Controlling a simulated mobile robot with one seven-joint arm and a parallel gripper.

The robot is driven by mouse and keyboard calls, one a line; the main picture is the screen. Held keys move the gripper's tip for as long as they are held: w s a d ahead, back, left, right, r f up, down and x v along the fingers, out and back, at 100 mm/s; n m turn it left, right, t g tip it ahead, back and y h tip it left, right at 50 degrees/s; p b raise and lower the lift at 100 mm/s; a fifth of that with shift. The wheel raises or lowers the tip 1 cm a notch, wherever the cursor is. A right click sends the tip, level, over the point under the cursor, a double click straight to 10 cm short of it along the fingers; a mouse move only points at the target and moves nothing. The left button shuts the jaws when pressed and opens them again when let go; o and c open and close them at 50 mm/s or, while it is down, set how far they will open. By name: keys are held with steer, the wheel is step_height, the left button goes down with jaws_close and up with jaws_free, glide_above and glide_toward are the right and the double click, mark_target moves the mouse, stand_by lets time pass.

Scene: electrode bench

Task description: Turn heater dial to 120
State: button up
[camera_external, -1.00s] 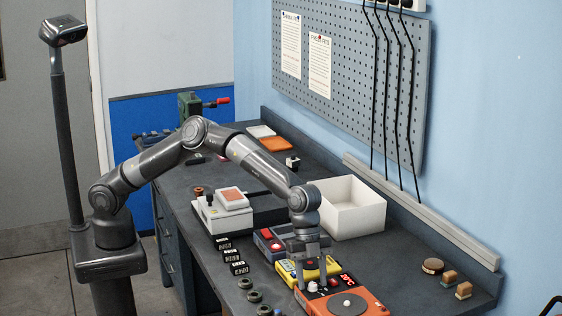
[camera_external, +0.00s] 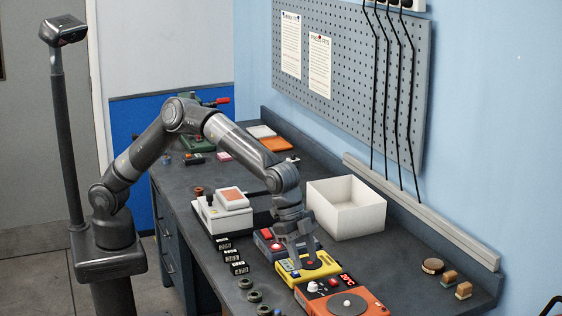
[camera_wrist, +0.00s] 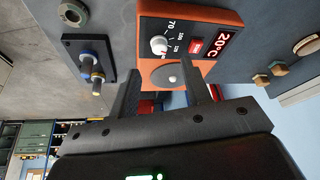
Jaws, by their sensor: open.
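The orange heater (camera_external: 352,298) stands at the bench's near end. Its white dial (camera_external: 312,287) is on the front left, beside a red button (camera_external: 333,282) and a red display. In the wrist view the dial (camera_wrist: 159,45) has a number scale around it, with 70 legible, and the display (camera_wrist: 213,34) reads 20°C. The dial's pointer is too small to read surely. My gripper (camera_external: 304,262) is open and empty above the yellow unit (camera_external: 300,271), behind the heater. In the wrist view my two fingers (camera_wrist: 160,68) are apart, with the dial beyond their tips, untouched.
A white box (camera_external: 345,208) and a blue-grey unit with red parts (camera_external: 266,240) stand behind the yellow unit. Small black displays (camera_external: 230,255) and round dark pieces (camera_external: 246,284) line the left edge. Wooden-looking pieces (camera_external: 457,286) sit right. Bench right of the heater is mostly clear.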

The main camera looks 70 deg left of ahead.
steer(key=w+a+r+n+t+y, duration=0.1)
steer(key=a+r, duration=0.5)
steer(key=a, duration=0.6)
steer(key=w+a+r+n+t+y, duration=0.1)
steer(key=a+r, duration=0.5)
steer(key=a, duration=0.6)
steer(key=shift+w+n, duration=0.15)
steer(key=shift+n, duration=0.45)
steer(key=shift+a, duration=0.1)
